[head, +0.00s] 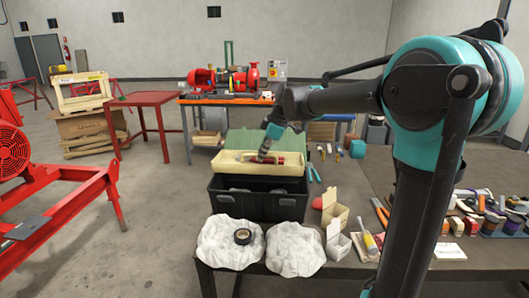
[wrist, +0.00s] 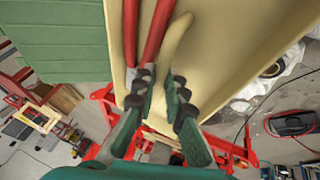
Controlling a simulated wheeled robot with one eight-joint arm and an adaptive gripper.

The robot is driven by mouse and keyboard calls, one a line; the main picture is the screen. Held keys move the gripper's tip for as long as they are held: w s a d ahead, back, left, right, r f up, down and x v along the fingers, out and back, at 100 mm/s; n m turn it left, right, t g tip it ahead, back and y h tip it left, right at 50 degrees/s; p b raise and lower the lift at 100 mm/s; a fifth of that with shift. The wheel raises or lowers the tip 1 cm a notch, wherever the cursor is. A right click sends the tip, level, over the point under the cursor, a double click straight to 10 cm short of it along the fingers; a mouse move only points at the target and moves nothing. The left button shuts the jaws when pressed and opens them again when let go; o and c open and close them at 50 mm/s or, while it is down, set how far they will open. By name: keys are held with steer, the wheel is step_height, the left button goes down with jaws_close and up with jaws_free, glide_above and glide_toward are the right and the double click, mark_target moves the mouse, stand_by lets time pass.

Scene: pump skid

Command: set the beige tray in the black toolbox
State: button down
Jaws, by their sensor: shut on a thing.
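The beige tray (head: 230,165) is above the rear of the open black toolbox (head: 258,208) in the head view. It looks roughly level. My gripper (head: 263,156) is shut on the beige tray and comes down on it from above. In the wrist view my gripper's fingers (wrist: 160,92) close around a raised beige part of the tray (wrist: 225,50). A red-handled tool lies in the tray beside the fingers. The toolbox's green lid (wrist: 50,40) stands open behind the tray. The toolbox's dark inside shows in front of the tray, and I cannot tell whether the tray touches the toolbox.
Small open boxes (head: 335,208) and teal-handled pliers (head: 314,172) are to the right. More tools crowd the bench's right side. A red pump (head: 240,82) stands on a table behind.

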steer(key=shift+w+f, duration=0.2)
steer(key=shift+f, duration=1.8)
steer(key=shift+t, duration=0.8)
step_height(320, 180, down, 7)
steer(key=shift+s, duration=0.15)
stand_by(3.0)
steer(key=c, duration=1.5)
jaws_free()
steer(key=shift+d, duration=0.1)
